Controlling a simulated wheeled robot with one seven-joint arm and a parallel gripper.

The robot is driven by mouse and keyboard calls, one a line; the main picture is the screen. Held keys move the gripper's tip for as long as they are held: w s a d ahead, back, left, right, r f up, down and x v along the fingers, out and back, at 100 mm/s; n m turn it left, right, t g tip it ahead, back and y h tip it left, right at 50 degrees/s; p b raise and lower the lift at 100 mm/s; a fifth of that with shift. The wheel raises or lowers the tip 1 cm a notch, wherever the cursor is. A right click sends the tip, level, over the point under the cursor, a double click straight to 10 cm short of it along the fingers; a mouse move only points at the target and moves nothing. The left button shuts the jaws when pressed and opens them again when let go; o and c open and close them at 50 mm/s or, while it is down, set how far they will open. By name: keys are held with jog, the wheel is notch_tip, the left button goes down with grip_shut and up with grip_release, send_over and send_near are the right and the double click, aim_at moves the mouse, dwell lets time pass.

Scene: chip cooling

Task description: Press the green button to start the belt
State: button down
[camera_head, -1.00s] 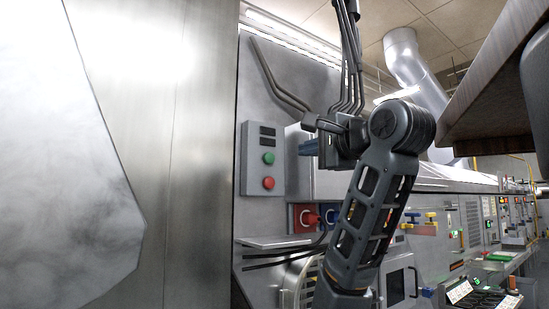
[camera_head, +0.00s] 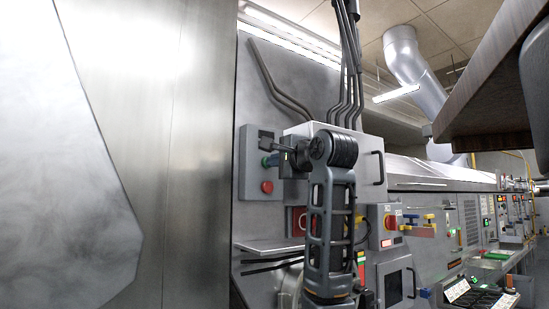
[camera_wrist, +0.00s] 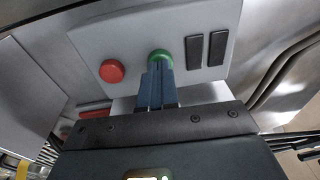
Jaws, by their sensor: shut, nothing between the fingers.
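The green button (camera_wrist: 160,56) sits on a grey control panel (camera_wrist: 140,32) in the wrist view, between a red button (camera_wrist: 113,71) and two dark rectangles (camera_wrist: 206,49). My gripper (camera_wrist: 160,64) is shut and empty, its blue fingertips at the green button and overlapping its lower edge. They look to be in contact, but the depth is hard to tell. In the head view the panel (camera_head: 246,186) hangs on the wall, with the red button (camera_head: 267,187) below. My gripper (camera_head: 268,161) points left at the panel and hides most of the green button.
A large metal cabinet wall (camera_head: 200,150) fills the left. A grey box (camera_head: 372,150) and cables stand behind my arm. A ledge (camera_head: 262,244) juts out below the panel. A brown overhang (camera_head: 487,100) is at upper right.

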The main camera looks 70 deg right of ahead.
jog(key=shift+w+d, duration=0.2)
jog(key=shift+w, duration=0.05)
jog(key=shift+w, duration=0.1)
